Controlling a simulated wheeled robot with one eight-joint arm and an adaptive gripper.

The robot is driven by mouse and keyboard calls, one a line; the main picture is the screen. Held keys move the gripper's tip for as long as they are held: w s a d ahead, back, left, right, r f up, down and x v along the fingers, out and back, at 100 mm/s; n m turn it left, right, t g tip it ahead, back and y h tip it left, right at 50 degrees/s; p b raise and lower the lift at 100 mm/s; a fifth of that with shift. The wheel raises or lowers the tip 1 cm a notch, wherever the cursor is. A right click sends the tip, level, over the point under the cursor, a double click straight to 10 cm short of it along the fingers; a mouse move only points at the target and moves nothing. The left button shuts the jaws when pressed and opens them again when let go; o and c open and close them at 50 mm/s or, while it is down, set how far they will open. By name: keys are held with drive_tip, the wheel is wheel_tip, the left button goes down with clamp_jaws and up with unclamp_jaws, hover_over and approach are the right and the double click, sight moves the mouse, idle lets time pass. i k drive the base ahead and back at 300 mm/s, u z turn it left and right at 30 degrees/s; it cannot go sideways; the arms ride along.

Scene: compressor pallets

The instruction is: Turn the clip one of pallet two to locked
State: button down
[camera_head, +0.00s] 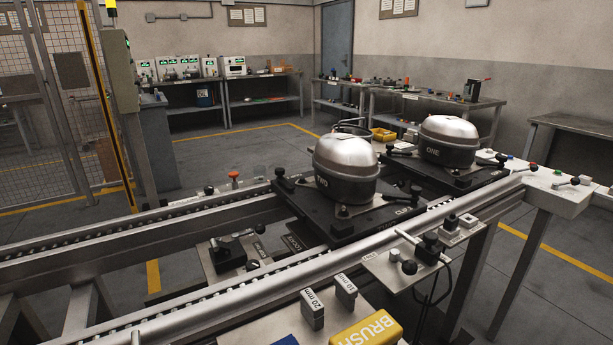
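I take this pallet to be pallet two, since the farther compressor (448,138) is labelled ONE. White lettering that seems to read CLIP shows near the pallet's right corner. A clip with a black knob (416,190) is at that right corner, and another black knob (280,172) is at the left corner. Whether either clip is locked is too small to tell. My gripper is not in view.
The conveyor's near rail (270,279) runs between me and the pallet. A side shelf (385,268) with black-knobbed levers stands at the right front. Blocks labelled 20 mm (312,309) and 10 mm (346,291) and a yellow BRUSH box (366,331) are in front.

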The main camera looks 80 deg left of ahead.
sight(278, 171)
drive_tip(key=u, duration=0.05)
drive_tip(key=i, duration=1.8)
drive_tip(key=u, duration=4.25)
drive_tip(key=i, duration=1)
drive_tip(key=z, duration=0.05)
